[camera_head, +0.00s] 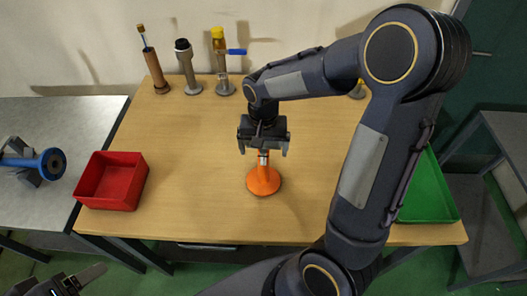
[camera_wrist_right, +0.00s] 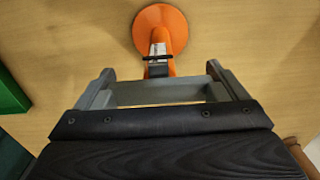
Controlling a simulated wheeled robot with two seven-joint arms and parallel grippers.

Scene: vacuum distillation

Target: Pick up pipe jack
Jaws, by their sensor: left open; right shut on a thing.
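The pipe jack is orange, with a round base (camera_head: 263,181) and a short stem with a pale label, at the middle of the wooden table. In the right wrist view its base (camera_wrist_right: 160,29) and labelled stem show just beyond the fingers. My right gripper (camera_head: 263,148) points down over it and is shut on its upper part, which the gripper mostly hides in the head view. The jack looks upright; I cannot tell whether its base touches the table. My left gripper (camera_head: 68,284) is open and empty at the lower left corner, away from the table.
A red bin (camera_head: 112,181) stands at the table's left and a green tray (camera_head: 428,190) at its right, partly behind my right arm. Several upright fittings (camera_head: 188,68) stand along the back. A blue device (camera_head: 35,162) lies on the grey side table. The wood around the jack is clear.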

